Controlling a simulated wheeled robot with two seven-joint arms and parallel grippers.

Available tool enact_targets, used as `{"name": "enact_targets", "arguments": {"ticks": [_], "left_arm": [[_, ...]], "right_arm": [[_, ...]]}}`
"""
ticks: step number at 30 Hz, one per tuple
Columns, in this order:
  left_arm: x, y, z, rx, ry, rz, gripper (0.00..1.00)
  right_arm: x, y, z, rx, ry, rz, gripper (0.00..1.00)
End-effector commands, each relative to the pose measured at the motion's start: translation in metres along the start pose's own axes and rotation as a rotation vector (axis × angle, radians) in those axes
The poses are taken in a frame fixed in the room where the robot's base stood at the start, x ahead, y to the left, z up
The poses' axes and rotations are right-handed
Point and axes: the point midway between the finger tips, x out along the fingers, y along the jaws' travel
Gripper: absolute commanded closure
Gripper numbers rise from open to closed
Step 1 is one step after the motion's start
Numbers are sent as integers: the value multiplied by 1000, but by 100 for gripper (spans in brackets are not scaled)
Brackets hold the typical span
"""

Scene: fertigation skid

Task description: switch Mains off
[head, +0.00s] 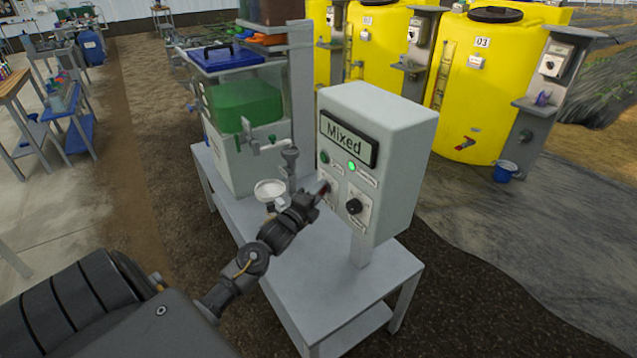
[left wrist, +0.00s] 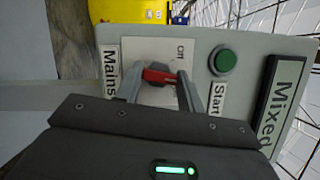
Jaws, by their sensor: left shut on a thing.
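The Mains switch has a red handle (left wrist: 158,76) on a pale plate (left wrist: 150,50) beside a "Mains" label (left wrist: 109,70). My left gripper (left wrist: 160,84) is shut on this red handle, with one finger on each side. The handle lies nearly level in the left wrist view, and an "Off" mark (left wrist: 181,50) shows on the plate. In the head view my left gripper (head: 322,190) reaches the lower left of the grey control box (head: 400,160) and hides most of the switch. My right gripper is not in view.
The box carries a "Mixed" display (head: 346,138), a lit green lamp (head: 352,166), a black knob (head: 354,206) and a green Start button (left wrist: 225,61). It stands on a grey bench (head: 325,295) beside a tank of green liquid (head: 247,103) and a white funnel (head: 270,189). Yellow tanks (head: 485,80) stand behind.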

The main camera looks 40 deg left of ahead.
Motion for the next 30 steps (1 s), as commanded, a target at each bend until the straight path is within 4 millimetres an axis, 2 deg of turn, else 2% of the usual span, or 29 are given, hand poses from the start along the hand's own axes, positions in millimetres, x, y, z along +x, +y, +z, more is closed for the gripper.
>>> {"name": "enact_targets", "arguments": {"ticks": [1,15,24,30], "left_arm": [[0,-7,2,-41,0,21,85],[0,-8,2,-452,-1,192,85],[1,-7,3,-689,-2,290,85],[1,-6,3,-806,-2,338,85]], "right_arm": [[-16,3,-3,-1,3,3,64],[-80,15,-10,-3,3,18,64],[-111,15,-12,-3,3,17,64],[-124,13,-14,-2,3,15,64]]}}
